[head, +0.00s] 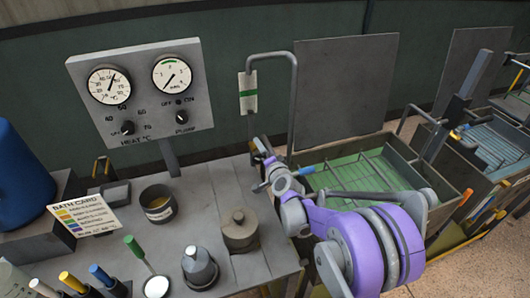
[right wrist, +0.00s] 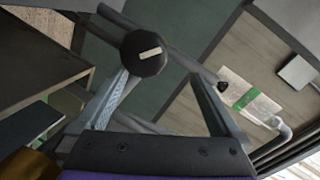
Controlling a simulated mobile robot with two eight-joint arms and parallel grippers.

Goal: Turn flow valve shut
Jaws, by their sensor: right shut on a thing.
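The flow valve's black knob (right wrist: 143,52) with a white mark shows in the right wrist view, at the tips of my right gripper (right wrist: 160,78). The gripper is shut on the knob, one finger on either side of it. A grey pipe (right wrist: 185,62) runs diagonally behind the knob. In the head view my right gripper (head: 266,172) is at the foot of the bent grey pipe (head: 293,100), beside the bath; the knob is largely hidden there by the gripper. My left gripper is not in view.
A gauge panel (head: 140,134) stands at the back left. A bath card (head: 88,214), a lidded pot (head: 240,232) and several handled tools are on the bench. A green-striped tag (head: 247,105) hangs by the pipe.

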